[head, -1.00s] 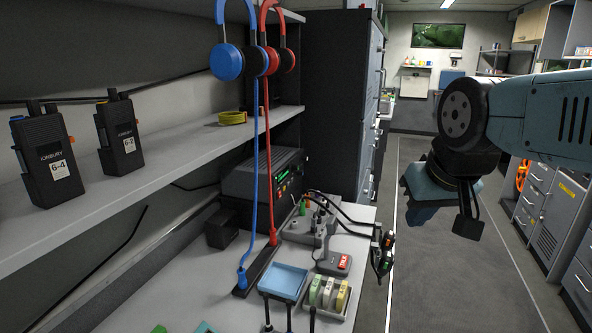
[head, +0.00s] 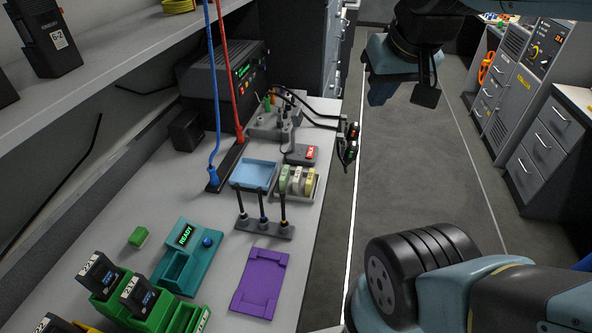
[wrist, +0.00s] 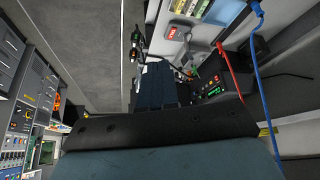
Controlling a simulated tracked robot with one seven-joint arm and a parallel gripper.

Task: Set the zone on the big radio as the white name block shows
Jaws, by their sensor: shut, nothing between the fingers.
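The big radio (head: 215,90) is a dark box at the back of the desk under the shelf, with a green lit display and small orange and red controls; the display text is too small to read. It also shows in the wrist view (wrist: 215,92). The white name block (head: 297,180) stands between a green and a yellow block in a small tray; its lettering is not legible. My gripper (head: 379,94) is shut and empty, above the aisle floor to the right of the desk, apart from the radio and the blocks.
A blue and a red cable (head: 228,75) hang down in front of the radio. A handset with a red label (head: 302,154), a blue tray (head: 255,174), a purple plate (head: 261,283) and a teal READY unit (head: 188,255) lie on the desk. The aisle floor (head: 420,180) is clear.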

